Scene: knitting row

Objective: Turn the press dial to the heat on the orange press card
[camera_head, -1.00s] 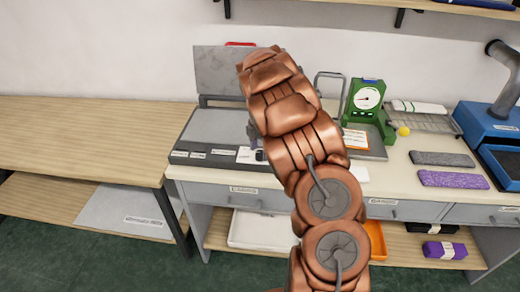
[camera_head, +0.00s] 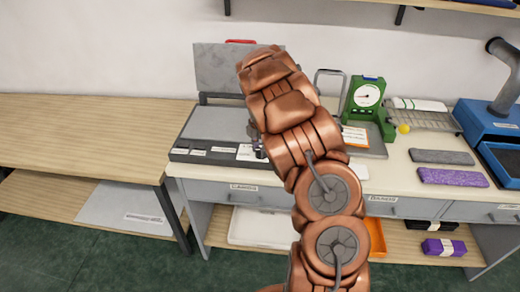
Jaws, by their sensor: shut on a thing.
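The press (camera_head: 215,122) stands on the bench left of my arm, its grey lid raised with a red handle at the top. Several white labels line its front edge. The dial is at the right end of that edge, mostly hidden by my gripper. My gripper (camera_head: 259,150) is mostly behind my copper arm; only small grey parts show. It is down at the front right corner of the press, shut on the dial. A white card with an orange edge (camera_head: 355,137) is right of my arm, in front of the green scale; its print is too small to read.
A green dial scale (camera_head: 367,97) stands right of my arm. A wire rack (camera_head: 428,121), a yellow ball (camera_head: 404,129), grey (camera_head: 442,157) and purple (camera_head: 453,178) knitted strips and a blue machine (camera_head: 490,122) are farther right. The wooden table (camera_head: 85,135) at left is clear.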

